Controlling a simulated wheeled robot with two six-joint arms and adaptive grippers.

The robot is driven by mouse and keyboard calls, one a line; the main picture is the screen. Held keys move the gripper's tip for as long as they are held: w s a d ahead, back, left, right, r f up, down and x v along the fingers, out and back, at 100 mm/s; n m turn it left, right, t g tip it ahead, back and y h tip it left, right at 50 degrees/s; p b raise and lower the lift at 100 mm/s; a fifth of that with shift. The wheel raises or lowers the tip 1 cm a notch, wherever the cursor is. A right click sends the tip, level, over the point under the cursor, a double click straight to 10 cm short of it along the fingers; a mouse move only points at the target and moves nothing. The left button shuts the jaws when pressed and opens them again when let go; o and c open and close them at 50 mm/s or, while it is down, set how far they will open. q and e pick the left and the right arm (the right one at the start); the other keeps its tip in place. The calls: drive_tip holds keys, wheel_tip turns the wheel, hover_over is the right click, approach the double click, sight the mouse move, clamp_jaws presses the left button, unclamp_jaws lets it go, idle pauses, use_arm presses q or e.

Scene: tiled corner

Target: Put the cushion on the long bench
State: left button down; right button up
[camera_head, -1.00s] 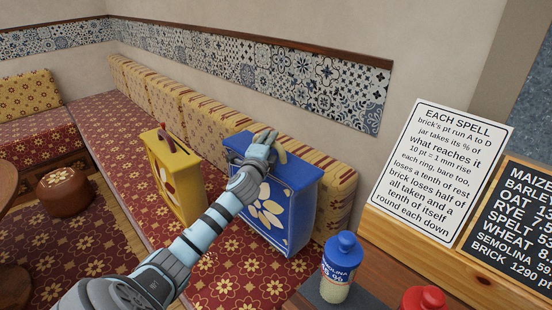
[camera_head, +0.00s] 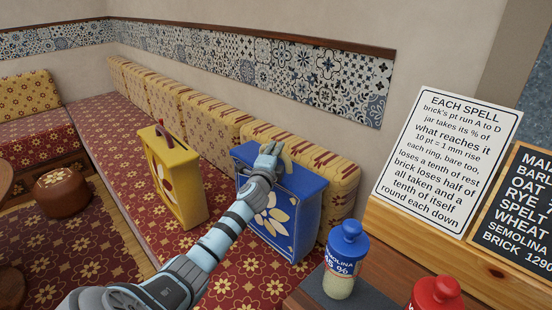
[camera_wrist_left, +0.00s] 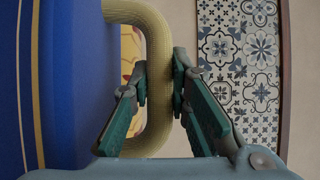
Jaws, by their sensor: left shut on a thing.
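The long bench (camera_head: 133,163) has a red floral seat and runs along the wall. A row of yellow patterned back cushions (camera_head: 211,122) leans along its rear; no separate loose cushion can be made out. My left gripper (camera_head: 266,160) is shut on the tan loop handle (camera_wrist_left: 158,75) of a blue case (camera_head: 275,205) with a cream flower. The case also fills the left of the wrist view (camera_wrist_left: 60,70). It stands upright over the bench seat; whether its base touches the seat is hard to tell. My right gripper is not in view.
A yellow case (camera_head: 178,185) with a dark red handle stands left of the blue one. A blue-capped jar (camera_head: 345,262), a red-capped jar (camera_head: 436,297) and a lettered sign (camera_head: 445,150) are at the right. A round brown stool (camera_head: 62,193) stands on the left floor.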

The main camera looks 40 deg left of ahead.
use_arm(q)
drive_tip(key=shift+w, duration=0.1)
drive_tip(key=shift+f, duration=0.1)
drive_tip(key=c, duration=1.5)
unclamp_jaws()
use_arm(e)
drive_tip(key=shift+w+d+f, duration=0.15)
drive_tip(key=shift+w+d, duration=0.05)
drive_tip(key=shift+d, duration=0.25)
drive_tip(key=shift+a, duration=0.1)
use_arm(q)
drive_tip(key=shift+r, duration=0.2)
drive_tip(key=p+v, duration=0.3)
drive_tip(key=v, duration=0.9)
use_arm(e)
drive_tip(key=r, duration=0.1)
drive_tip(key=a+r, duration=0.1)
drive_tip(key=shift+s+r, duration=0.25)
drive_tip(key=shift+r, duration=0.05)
